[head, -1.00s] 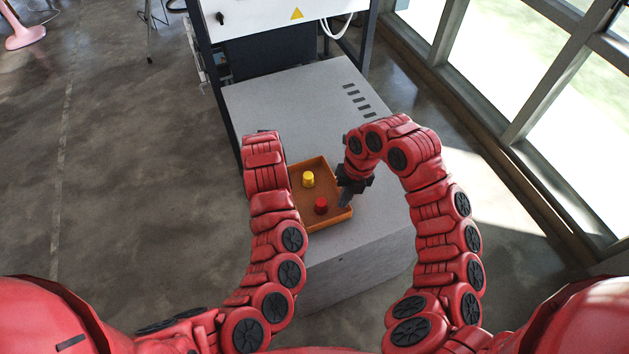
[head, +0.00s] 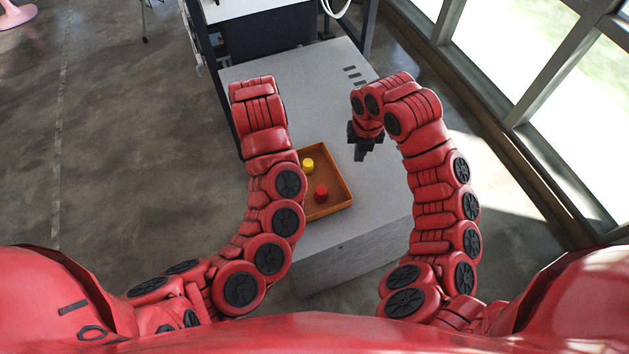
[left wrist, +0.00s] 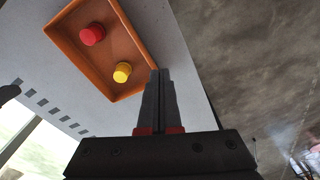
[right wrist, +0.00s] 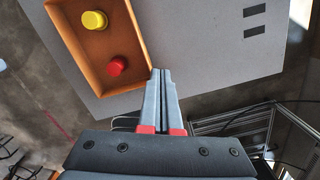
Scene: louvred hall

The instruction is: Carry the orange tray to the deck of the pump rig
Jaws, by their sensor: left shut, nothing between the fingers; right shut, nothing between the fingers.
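The orange tray (head: 341,184) lies flat on the grey deck of the pump rig (head: 375,222), near its front end. A yellow piece (head: 308,165) and a red piece (head: 321,193) stand in it. My left arm hides its left side in the head view. My right gripper (head: 360,155) is shut and empty, above the deck past the tray's far right corner. In the right wrist view its fingertips (right wrist: 160,72) show beside the tray wall (right wrist: 142,45). My left gripper (left wrist: 158,73) is shut and empty, its tips by a tray corner in the left wrist view.
The rig's dark frame and white cabinet (head: 240,8) stand at the deck's far end. Dark slots (head: 356,76) mark the deck's far right. Windows (head: 520,70) run along the right. Concrete floor (head: 120,150) is open on the left.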

